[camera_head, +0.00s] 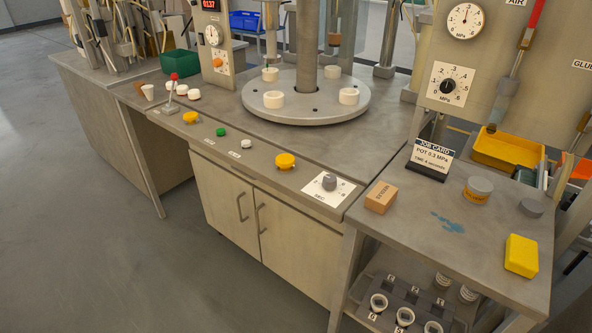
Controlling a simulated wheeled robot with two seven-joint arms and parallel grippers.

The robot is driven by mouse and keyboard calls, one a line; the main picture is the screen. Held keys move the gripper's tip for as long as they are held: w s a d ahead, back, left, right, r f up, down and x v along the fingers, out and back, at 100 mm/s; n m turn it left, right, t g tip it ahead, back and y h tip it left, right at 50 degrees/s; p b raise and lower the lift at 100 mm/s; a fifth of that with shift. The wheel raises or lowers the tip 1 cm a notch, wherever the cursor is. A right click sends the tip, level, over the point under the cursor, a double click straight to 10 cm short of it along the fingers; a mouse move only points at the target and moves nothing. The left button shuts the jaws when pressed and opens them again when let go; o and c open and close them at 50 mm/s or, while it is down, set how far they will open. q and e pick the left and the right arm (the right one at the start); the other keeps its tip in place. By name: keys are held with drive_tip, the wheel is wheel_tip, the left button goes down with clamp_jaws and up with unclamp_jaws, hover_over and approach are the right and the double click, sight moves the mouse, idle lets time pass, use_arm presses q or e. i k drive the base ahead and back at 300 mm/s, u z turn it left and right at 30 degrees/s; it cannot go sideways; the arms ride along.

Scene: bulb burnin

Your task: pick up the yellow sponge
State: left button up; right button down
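The yellow sponge (521,256) is a bright yellow block. It lies on the right-hand bench top (480,272), close to the right end of that bench. Nothing covers it, and a stretch of bare bench separates it from the other items. Neither of my grippers shows in the head view.
On the same bench are a small tan box (381,197), a job card stand (430,160), a blue spill (449,223), a round jar (478,189) and a grey disc (531,208). A yellow bin (507,150) stands behind. The floor at left is clear.

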sight(522, 253)
drive_tip(key=z, duration=1.55)
